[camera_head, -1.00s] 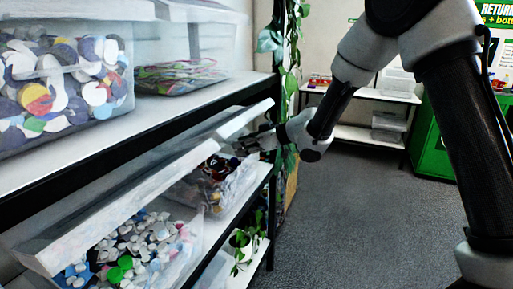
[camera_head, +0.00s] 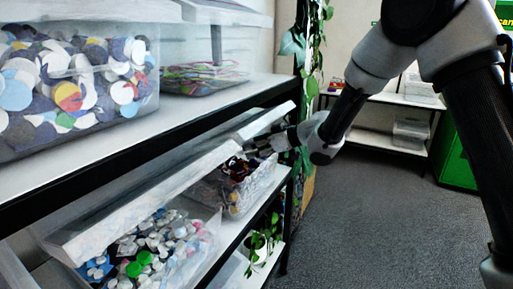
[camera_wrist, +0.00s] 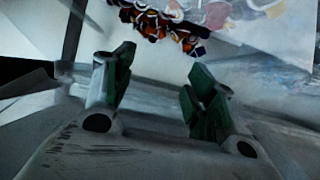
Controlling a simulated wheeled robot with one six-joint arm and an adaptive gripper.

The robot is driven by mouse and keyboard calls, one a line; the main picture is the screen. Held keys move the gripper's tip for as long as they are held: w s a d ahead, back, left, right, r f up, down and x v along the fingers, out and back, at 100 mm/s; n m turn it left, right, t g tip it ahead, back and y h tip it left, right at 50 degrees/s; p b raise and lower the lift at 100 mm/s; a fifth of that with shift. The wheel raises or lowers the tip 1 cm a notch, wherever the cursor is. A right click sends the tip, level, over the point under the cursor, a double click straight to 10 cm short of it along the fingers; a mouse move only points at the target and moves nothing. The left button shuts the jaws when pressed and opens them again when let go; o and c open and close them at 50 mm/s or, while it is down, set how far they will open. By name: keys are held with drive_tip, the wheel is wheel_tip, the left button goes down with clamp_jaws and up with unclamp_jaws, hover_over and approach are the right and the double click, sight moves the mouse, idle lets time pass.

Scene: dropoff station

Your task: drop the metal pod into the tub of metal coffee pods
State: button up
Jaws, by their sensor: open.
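A clear tub (camera_head: 262,188) with dark, red and orange pods (camera_head: 237,170) stands on the lower shelf, its pale lid tilted up. I take it for the tub of metal coffee pods. In the wrist view the colourful pods (camera_wrist: 165,18) show at the top, beyond the fingers. My gripper (camera_head: 268,146) is at the tub's upper far side, partly hidden by the lid. In the wrist view my gripper (camera_wrist: 158,88) is open, its green-padded fingers apart with nothing between them. I cannot pick out a single metal pod apart from the others.
A nearer tub of mostly white and blue pieces (camera_head: 165,245) has a tilted lid (camera_head: 150,200). The upper shelf (camera_head: 130,165) holds a tub of coloured discs (camera_head: 80,85) and one of thin coloured pieces (camera_head: 200,78). Plants hang beside the shelf. The floor (camera_head: 395,225) is clear.

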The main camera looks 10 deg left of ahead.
drive_tip(key=v, duration=1.2)
